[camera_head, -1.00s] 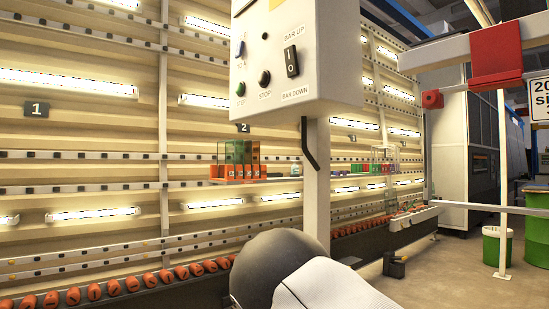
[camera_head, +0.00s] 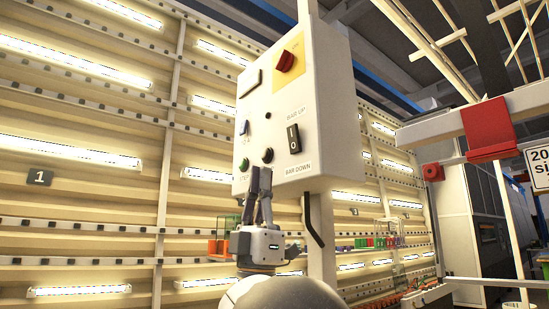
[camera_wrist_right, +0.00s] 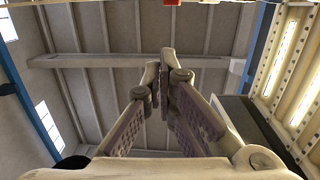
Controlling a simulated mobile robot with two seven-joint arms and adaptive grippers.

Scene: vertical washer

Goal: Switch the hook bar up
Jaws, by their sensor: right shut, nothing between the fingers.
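The hook bar switch (camera_head: 293,139) is a black rocker on the right part of the white control box (camera_head: 330,120), between the BAR UP and BAR DOWN labels. My right gripper (camera_head: 260,172) points upward in front of the box's lower edge, below and left of the switch. Its fingers are shut with nothing between them. In the right wrist view the fingers (camera_wrist_right: 165,55) meet at their tips against the ceiling; the switch is not in that view. My left gripper is not in view.
A dark bent rod (camera_head: 312,220) hangs under the box. A white beam with a red block (camera_head: 487,130) is at right.

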